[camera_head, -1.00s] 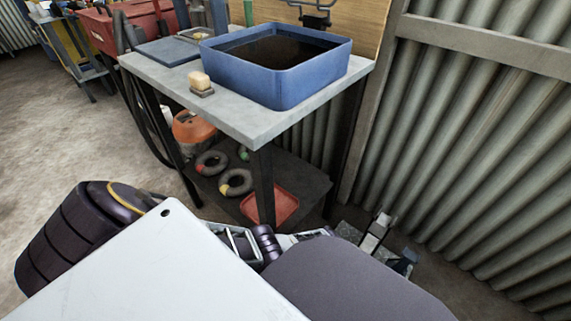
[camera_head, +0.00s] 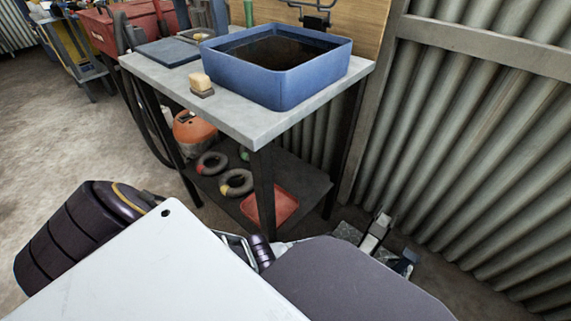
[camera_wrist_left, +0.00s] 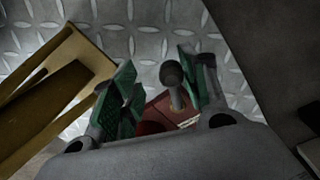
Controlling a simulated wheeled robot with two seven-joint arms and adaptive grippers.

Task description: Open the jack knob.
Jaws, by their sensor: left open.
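In the left wrist view, my left gripper (camera_wrist_left: 158,80) is open, with green pads on its fingers. A grey knob with a round end on a short stem (camera_wrist_left: 173,76) stands between the fingers, nearer the right one. I cannot tell whether a pad touches it. A red body (camera_wrist_left: 170,110) shows below the knob, partly hidden by my gripper. In the head view my left arm is mostly hidden behind a white panel and a dark rounded shape, and neither the left fingers nor the knob can be made out. My right gripper is not in view.
Diamond-patterned metal plate (camera_wrist_left: 226,62) lies under the gripper. A yellowish frame (camera_wrist_left: 60,78) is close on its left. In the head view, a bench (camera_head: 230,112) carries a blue basin (camera_head: 270,82); rings and a red tray (camera_head: 272,206) sit on its lower shelf. A corrugated wall (camera_head: 480,130) bounds the right.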

